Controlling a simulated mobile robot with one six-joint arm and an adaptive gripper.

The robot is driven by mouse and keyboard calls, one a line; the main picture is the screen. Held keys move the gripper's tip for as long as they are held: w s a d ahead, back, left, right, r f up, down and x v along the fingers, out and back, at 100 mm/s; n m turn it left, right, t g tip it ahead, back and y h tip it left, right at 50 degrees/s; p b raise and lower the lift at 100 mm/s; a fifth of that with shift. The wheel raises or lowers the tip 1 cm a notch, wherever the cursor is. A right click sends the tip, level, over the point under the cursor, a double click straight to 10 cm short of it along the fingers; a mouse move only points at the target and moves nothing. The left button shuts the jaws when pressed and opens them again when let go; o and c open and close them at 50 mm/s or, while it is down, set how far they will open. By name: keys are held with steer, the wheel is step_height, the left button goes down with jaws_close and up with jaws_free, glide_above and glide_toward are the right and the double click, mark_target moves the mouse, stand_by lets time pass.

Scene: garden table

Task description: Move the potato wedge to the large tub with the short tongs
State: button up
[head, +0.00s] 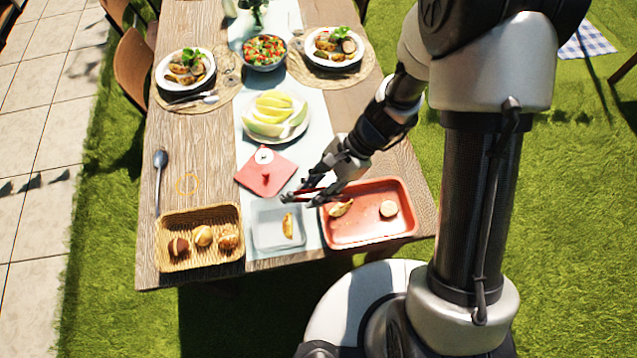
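My gripper (318,190) is above the table's near edge, between the pale tub and the red tray. It is shut on a slim red-and-dark tool, which looks like the short tongs (301,196); its tips point left, and whether they are apart is too small to tell. One potato wedge (288,226) is inside the pale, see-through tub (262,239), apart from the tongs. Another wedge-like piece (340,208) lies in the red tray (362,231), just right of and below my gripper. I cannot tell which container is the large tub.
A round pale piece (388,208) is in the red tray. A wicker basket (205,262) with 3 round items stands left of the pale tub. A red napkin (252,177), melon plate (294,134), salad bowl (264,66) and spoon (160,161) are nearby. Bare wood lies at left.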

steer(key=shift+f, duration=0.1)
step_height(320, 180, down, 10)
steer(key=b, duration=0.8)
stand_by(0.3)
jaws_close()
step_height(320, 180, up, 12)
steer(key=p, duration=0.9)
steer(key=shift+p, duration=0.35)
